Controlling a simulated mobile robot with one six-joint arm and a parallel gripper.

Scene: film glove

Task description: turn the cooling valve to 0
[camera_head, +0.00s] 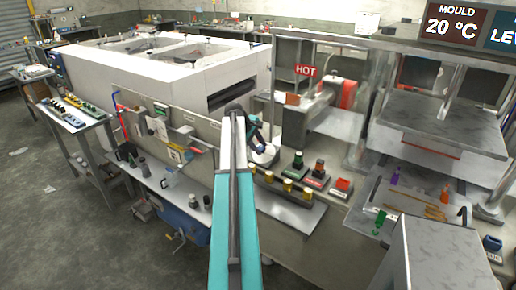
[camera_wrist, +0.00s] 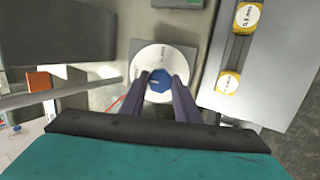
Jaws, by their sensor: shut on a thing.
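The cooling valve shows in the wrist view as a dark blue knob (camera_wrist: 159,87) at the centre of a white round dial (camera_wrist: 155,59). The two dark fingers of my gripper (camera_wrist: 160,80) are on either side of the knob and shut on it. A light pointer mark shows on the knob, but the dial's markings are too small to read. In the head view the white dial (camera_head: 267,156) lies beside the end of my arm. My gripper (camera_head: 258,146) partly hides it there, and the knob cannot be made out.
Right of the valve, a row of yellow-capped pieces (camera_head: 288,185) stands on a grey shelf, with green, orange and red blocks behind. A press with a HOT sign (camera_head: 306,71) stands behind. A yellow-labelled piece (camera_wrist: 229,83) is close to the right of my gripper.

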